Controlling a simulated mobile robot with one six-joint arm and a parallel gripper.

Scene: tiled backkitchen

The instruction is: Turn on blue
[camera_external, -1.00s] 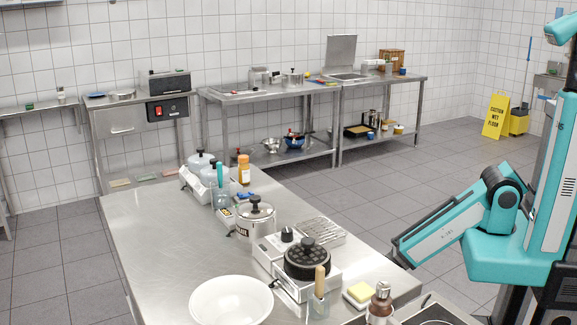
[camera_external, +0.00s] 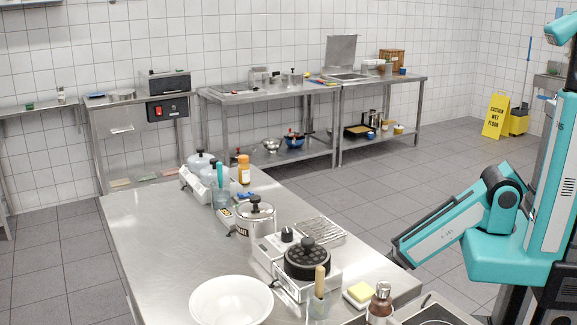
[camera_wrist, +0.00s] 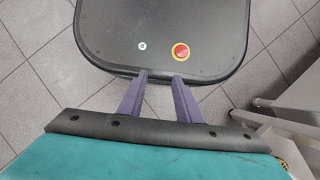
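My gripper (camera_wrist: 160,78) shows in the wrist view as two purple fingers. They stand apart with nothing between them, above my black base with its red button. In the external view my teal arm is folded at the right, beside the steel table, and the fingers cannot be made out. No blue switch or lamp can be told for certain. A small blue thing (camera_external: 246,195) lies on the table by an orange-capped bottle (camera_external: 243,170). A blue pot (camera_external: 294,141) stands on the far lower shelf. A black panel with a red switch (camera_external: 158,112) is at the back left.
A yellow floor sign (camera_external: 496,116) stands at the back right. The tiled floor between is clear.

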